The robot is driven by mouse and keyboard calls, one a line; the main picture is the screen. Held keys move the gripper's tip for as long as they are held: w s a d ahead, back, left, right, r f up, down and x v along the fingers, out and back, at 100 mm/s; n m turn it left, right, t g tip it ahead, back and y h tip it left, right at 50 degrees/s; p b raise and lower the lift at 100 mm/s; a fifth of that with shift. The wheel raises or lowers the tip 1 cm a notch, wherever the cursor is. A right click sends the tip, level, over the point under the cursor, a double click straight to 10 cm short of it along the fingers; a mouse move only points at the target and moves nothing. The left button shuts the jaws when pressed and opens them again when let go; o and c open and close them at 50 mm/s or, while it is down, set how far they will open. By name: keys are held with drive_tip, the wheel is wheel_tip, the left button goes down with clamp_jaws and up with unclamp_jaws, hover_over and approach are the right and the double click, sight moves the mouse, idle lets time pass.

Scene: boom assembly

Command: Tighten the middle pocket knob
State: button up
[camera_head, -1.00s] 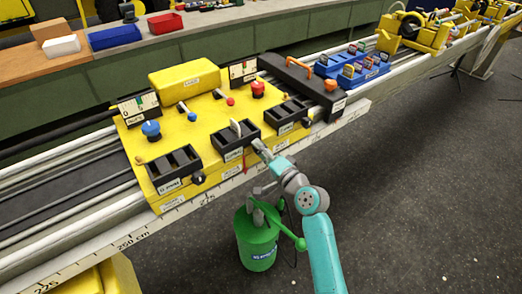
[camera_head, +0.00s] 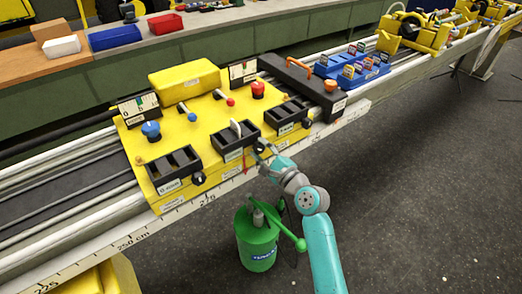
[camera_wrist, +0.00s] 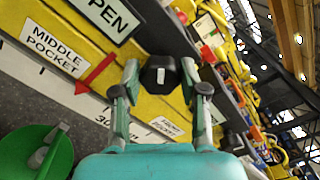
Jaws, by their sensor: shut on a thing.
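The black middle pocket knob (camera_wrist: 159,76) sits on the front face of the yellow console (camera_head: 197,112), with a white mark on its face. My gripper (camera_wrist: 160,82) has one finger on each side of the knob and is shut on it. In the head view my gripper (camera_head: 263,150) reaches the console front at the right end of the middle pocket (camera_head: 228,143) and mostly hides the knob. A pale upright piece stands in that pocket. The "MIDDLE POCKET" label (camera_wrist: 55,49) and a red arrow (camera_wrist: 95,74) lie left of the knob in the wrist view.
Another pocket's black knob (camera_head: 198,178) is to the left. Blue and red levers and knobs stand on the console top. Open floor lies to the right.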

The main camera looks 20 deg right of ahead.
drive_tip(key=m, duration=0.4)
drive_tip(key=shift+d+m, duration=0.1)
drive_tip(key=shift+m, duration=0.2)
drive_tip(key=m, duration=0.4)
drive_tip(key=shift+m, duration=0.4)
drive_tip(key=o, duration=1.1)
drive_tip(key=shift+o, duration=0.2)
drive_tip(key=shift+s, duration=0.1)
drive_tip(key=v, duration=1.2)
